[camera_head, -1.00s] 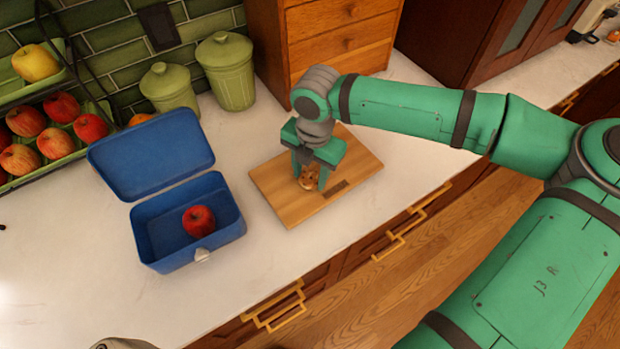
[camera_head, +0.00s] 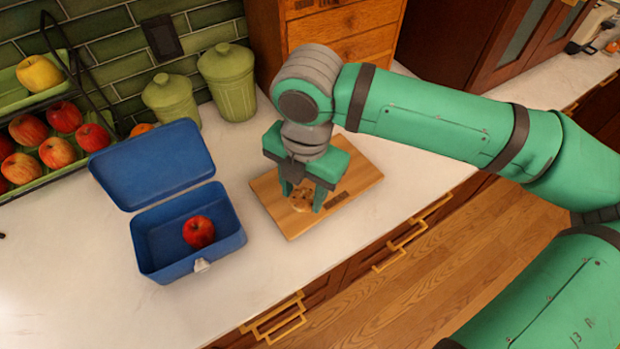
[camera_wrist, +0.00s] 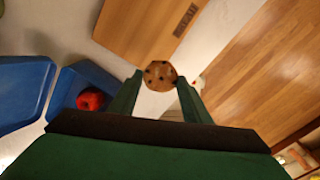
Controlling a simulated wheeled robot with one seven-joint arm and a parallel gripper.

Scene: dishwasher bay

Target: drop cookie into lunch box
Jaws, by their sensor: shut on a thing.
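The cookie (camera_head: 301,201), round and brown with dark chips, is between the fingertips of my gripper (camera_head: 302,198). It also shows in the wrist view (camera_wrist: 159,75), gripped at its two sides. My gripper is shut on it and holds it above the wooden board. The blue lunch box (camera_head: 170,270) stands open to the left of my gripper, lid tilted back. A red apple (camera_head: 199,231) lies inside it, with bare floor around it. The lunch box is also at the left of the wrist view (camera_wrist: 62,98).
The wooden cutting board (camera_head: 355,184) lies on the white counter (camera_head: 110,285) below my gripper. Two green canisters (camera_head: 228,85) and a wooden drawer unit (camera_head: 345,35) stand behind. A fruit rack (camera_head: 45,165) with several apples is at far left. Counter front edge is near.

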